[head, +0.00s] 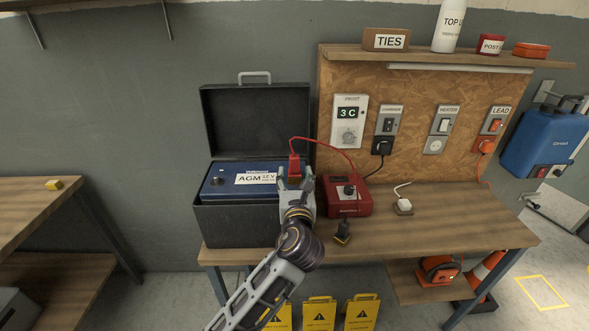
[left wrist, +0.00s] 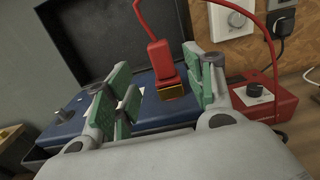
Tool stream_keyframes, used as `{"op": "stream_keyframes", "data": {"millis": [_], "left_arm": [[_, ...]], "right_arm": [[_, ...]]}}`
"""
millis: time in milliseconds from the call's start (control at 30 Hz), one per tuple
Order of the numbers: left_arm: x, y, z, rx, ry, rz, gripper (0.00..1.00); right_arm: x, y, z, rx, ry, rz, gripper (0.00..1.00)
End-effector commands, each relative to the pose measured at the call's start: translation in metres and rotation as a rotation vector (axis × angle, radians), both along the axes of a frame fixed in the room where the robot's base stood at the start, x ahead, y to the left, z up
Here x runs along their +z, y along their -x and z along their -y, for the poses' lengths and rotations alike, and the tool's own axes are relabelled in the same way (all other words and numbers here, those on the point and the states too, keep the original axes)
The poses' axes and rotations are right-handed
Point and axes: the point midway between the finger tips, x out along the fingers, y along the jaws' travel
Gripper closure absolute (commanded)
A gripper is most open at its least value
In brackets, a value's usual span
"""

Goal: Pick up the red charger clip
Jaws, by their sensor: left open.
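The red charger clip (head: 294,166) stands on the right end of the blue AGM battery (head: 236,178), with a red cable rising from its top. In the left wrist view the clip (left wrist: 162,66) has a brass-coloured lower end and sits between the green-padded fingers, apart from them. My left gripper (head: 294,178) is open in front of the clip; it also shows in the left wrist view (left wrist: 165,95). In the head view it hides the clip's lower part. My right gripper is not in view.
The battery sits in an open black box (head: 232,226) with its lid up behind. The red charger (head: 346,195) stands close on the right, and the red cable arches over to it. A black clip (head: 342,232) lies at the bench's front edge. The bench (head: 440,222) is mostly clear farther right.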

Motion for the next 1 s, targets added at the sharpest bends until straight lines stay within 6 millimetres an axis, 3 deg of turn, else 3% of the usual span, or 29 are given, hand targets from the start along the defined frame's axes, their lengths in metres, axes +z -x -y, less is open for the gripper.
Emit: {"op": "stream_keyframes", "data": {"millis": [300, 767, 1000], "left_arm": [[0.0, -0.029, -0.001, 0.001, 0.0, 0.0, 0.46], [0.0, -0.032, -0.001, 0.0, 0.0, 0.0, 0.46], [0.0, -0.046, -0.001, 0.001, 0.001, 0.0, 0.46]], "right_arm": [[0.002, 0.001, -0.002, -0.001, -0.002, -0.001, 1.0], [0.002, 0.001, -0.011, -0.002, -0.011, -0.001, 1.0], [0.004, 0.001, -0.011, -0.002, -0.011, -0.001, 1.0]]}}
